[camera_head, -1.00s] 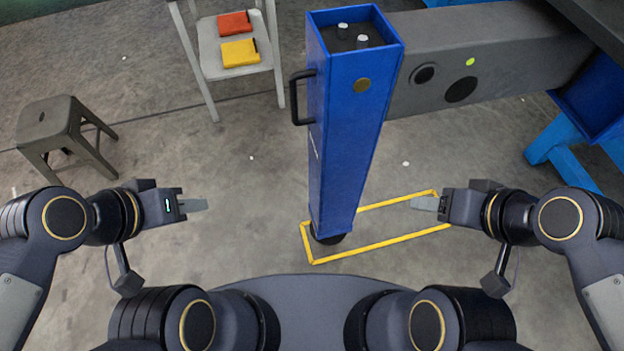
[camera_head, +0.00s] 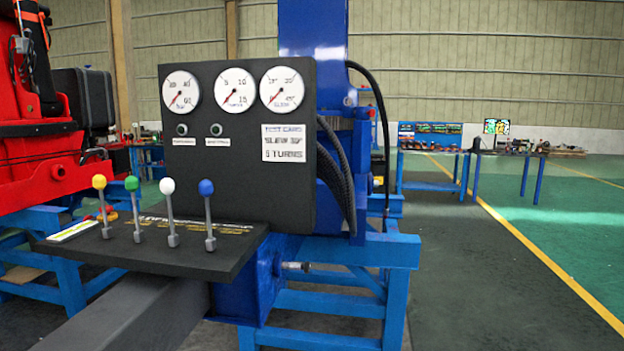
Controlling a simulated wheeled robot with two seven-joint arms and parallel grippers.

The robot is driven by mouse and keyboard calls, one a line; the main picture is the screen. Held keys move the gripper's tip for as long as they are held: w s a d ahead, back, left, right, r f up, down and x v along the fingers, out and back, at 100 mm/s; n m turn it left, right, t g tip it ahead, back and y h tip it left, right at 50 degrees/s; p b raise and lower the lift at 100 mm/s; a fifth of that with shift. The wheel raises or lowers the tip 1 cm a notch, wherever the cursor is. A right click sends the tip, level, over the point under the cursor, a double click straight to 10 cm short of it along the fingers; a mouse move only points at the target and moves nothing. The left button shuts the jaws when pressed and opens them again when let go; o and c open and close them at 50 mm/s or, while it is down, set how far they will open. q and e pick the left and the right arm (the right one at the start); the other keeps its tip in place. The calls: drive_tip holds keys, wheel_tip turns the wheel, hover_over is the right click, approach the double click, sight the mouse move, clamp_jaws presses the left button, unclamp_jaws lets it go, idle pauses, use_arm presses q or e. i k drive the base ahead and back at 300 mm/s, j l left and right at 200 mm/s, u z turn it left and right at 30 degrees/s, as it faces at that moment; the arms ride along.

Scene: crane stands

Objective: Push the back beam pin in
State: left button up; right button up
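A short silver pin (camera_head: 294,266) sticks out to the right from the side of a blue beam housing (camera_head: 262,285), below the control panel. I cannot tell whether it is the back beam pin, or how deep it sits. A grey beam (camera_head: 140,312) runs from the housing toward the lower left. Neither of my grippers shows in the head view.
A black panel (camera_head: 235,150) with three gauges and a test card stands above a lever shelf (camera_head: 150,250) with several coloured knobs. A blue stand (camera_head: 380,252) is below. A red machine (camera_head: 50,165) is at left. Open floor (camera_head: 480,290) lies at right.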

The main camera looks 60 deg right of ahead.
sight(306, 266)
drive_tip(key=z, duration=2.2)
drive_tip(key=i+l+u, duration=0.1)
drive_tip(key=i+l, duration=0.45)
drive_tip(key=i+l+u, duration=0.15)
drive_tip(key=l, duration=0.25)
drive_tip(key=i+l+u, duration=0.1)
drive_tip(key=i+l, duration=0.5)
drive_tip(key=l, duration=0.15)
drive_tip(key=i+l+u, duration=0.25)
drive_tip(key=i+l, duration=0.2)
drive_tip(key=l, duration=0.35)
drive_tip(key=i+l+u, duration=0.25)
drive_tip(key=l+u, duration=0.35)
drive_tip(key=u, duration=0.9)
